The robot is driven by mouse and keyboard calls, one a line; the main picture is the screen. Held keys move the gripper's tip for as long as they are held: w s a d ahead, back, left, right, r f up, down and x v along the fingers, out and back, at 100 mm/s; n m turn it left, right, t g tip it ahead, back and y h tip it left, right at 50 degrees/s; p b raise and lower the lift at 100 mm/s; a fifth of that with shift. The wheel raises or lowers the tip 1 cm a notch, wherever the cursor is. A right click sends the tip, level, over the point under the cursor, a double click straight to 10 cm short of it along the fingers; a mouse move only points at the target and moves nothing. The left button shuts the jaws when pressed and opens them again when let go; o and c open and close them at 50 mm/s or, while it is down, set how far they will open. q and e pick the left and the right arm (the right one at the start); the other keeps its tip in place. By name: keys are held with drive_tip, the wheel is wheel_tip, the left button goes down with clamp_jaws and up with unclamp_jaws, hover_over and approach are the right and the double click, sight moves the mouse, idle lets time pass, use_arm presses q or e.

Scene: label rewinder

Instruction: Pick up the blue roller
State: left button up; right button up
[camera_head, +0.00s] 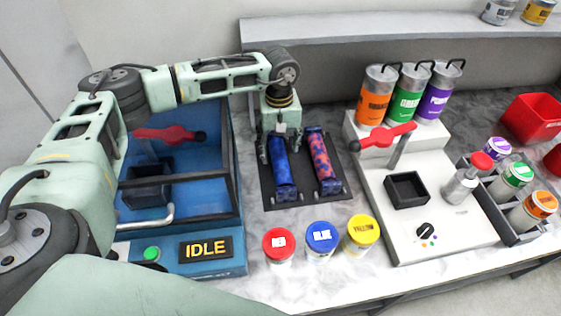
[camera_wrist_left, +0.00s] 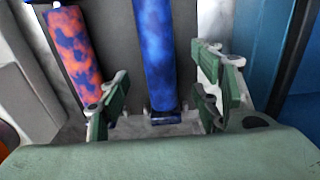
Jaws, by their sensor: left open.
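The blue roller (camera_head: 281,166) lies on a dark mat (camera_head: 307,194) at the middle of the counter. My left gripper (camera_head: 278,150) is above its far end, pointing down and open, with fingers on either side. In the left wrist view the blue roller (camera_wrist_left: 158,55) runs between the two open fingers of my left gripper (camera_wrist_left: 162,100), apart from both. A red-and-blue patterned roller (camera_head: 320,158) lies beside it on the right; it also shows in the left wrist view (camera_wrist_left: 77,55). My right gripper is not in view.
A blue machine (camera_head: 215,256) with an IDLE display stands left. Red, blue and yellow lidded jars (camera_head: 321,238) stand in front. A white machine (camera_head: 440,225) with a red lever is right. Orange, green and purple canisters (camera_head: 409,92) stand behind, below a grey shelf (camera_head: 400,27).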

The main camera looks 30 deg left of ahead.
sight(280, 158)
use_arm(q)
drive_tip(key=shift+s+f+p, duration=0.1)
drive_tip(key=shift+f+p, duration=0.2)
drive_tip(key=f+p, duration=0.1)
drive_tip(key=f, duration=0.1)
drive_tip(key=f+p, duration=0.1)
drive_tip(key=f, duration=0.1)
drive_tip(key=shift+s+d+f, duration=0.1)
drive_tip(key=shift+d, duration=0.1)
drive_tip(key=shift+f, duration=0.3)
drive_tip(key=c, duration=1.4)
clamp_jaws()
drive_tip(key=shift+r, duration=0.15)
